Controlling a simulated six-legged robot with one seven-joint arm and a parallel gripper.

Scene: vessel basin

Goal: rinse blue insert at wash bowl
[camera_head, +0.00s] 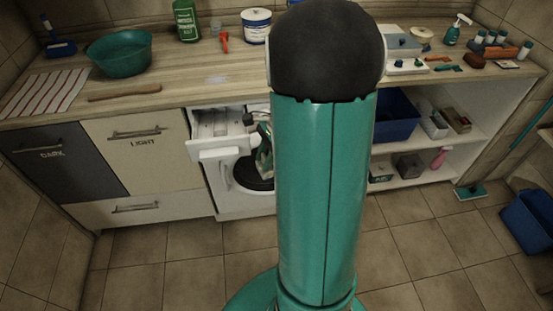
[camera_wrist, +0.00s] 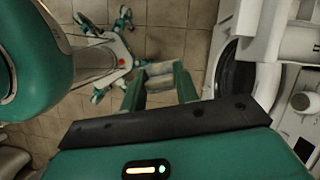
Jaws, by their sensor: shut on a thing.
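The green wash bowl (camera_head: 120,53) stands on the left of the wooden counter in the head view. My gripper (camera_wrist: 160,75) is shut on a small pale grey piece (camera_wrist: 159,68) between its green fingers. I cannot tell whether this piece is the blue insert; no blue shows on it. In the head view my gripper (camera_head: 265,150) is partly hidden behind my arm, in front of the washing machine (camera_head: 222,178) and beside its open drawer (camera_head: 220,146). It is low and well away from the bowl.
A striped cloth (camera_head: 45,93) and a wooden stick (camera_head: 124,92) lie near the bowl. A green bottle (camera_head: 186,20), an orange tool (camera_head: 224,42) and a white tub (camera_head: 256,25) stand or lie farther right. Open shelves hold a blue bin (camera_head: 397,115). Floor in front is mostly clear.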

